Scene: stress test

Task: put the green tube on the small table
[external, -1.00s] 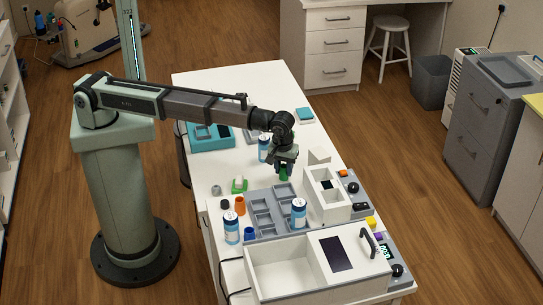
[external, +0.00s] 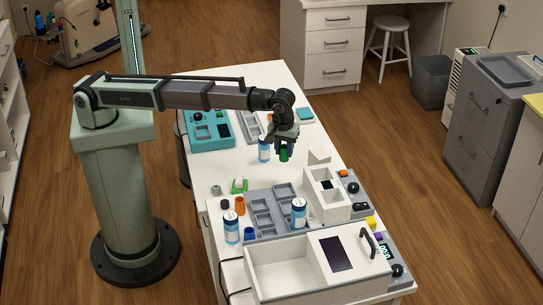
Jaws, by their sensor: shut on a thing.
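My gripper (external: 285,147) is shut on the green tube (external: 284,155), which hangs roughly upright below the fingers. The tube is in the air above the white worktop (external: 225,170), just right of a blue-and-white bottle (external: 264,149). Much of the tube's upper part is hidden by the fingers. I cannot tell for sure which surface is the small table; the white worktop seems to have a step at its left side, and a white stool (external: 397,24) stands at the back.
A grey compartment tray (external: 257,196), white box unit (external: 328,207) and large white bin (external: 268,265) fill the near worktop. Orange cup (external: 240,205) and bottles (external: 231,229) stand at its left. A teal device (external: 209,143) is further back.

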